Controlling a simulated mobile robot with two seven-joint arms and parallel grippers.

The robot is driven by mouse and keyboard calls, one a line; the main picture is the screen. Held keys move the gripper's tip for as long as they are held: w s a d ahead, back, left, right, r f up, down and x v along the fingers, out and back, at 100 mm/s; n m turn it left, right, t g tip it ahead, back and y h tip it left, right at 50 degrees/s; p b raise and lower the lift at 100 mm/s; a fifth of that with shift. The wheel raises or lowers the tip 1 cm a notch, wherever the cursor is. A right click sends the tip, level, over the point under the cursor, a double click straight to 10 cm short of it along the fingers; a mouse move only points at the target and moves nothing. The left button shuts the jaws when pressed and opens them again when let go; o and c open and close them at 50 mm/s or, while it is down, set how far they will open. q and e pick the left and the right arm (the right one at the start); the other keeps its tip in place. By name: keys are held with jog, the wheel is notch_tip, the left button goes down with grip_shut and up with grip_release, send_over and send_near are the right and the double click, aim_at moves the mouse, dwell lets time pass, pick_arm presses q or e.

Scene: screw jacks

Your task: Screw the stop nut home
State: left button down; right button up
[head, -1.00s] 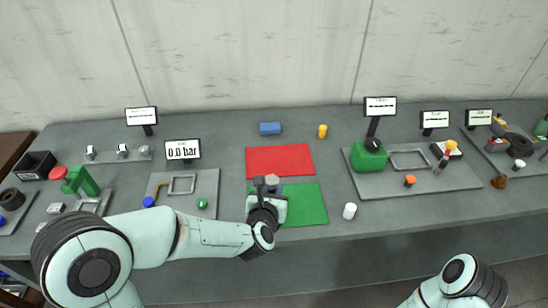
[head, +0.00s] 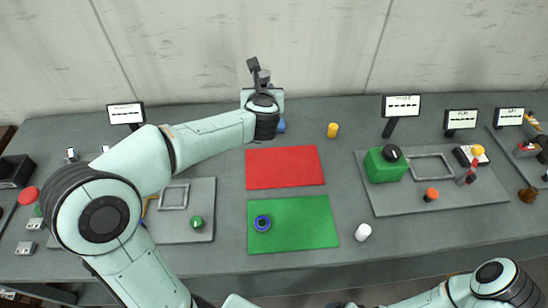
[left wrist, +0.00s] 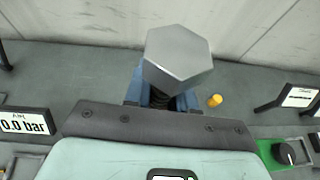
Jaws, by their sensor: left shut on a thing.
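My left gripper (head: 258,76) is raised beyond the red mat, near the wall side of the table. It is shut on a grey hexagonal piece (left wrist: 178,62), whose flat face fills the top middle of the left wrist view. A dark ribbed part shows just under it. A blue ring (head: 262,223) with a dark centre sits upright on the green mat (head: 310,225), apart from the gripper. I cannot tell which of these is the stop nut. The right gripper is out of view; only part of that arm shows.
The red mat (head: 285,168) is empty. A yellow cylinder (head: 333,130) stands behind it, and a blue block (head: 281,126) is partly hidden by my gripper. A white cylinder (head: 362,232) stands right of the green mat. Trays with fixtures lie on both sides.

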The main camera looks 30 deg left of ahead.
pick_arm(q)
jog(key=shift+w+a+r, duration=0.15)
jog(key=shift+r, duration=0.25)
notch_tip(320, 180, down, 16)
jog(key=b, duration=0.2)
jog(key=shift+r, duration=0.15)
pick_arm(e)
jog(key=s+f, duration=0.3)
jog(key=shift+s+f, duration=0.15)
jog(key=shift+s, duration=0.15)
pick_arm(q)
jog(key=shift+f+b, duration=0.4)
jog(key=shift+f, duration=1.7)
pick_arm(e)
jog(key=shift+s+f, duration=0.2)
pick_arm(q)
jog(key=shift+f, duration=0.1)
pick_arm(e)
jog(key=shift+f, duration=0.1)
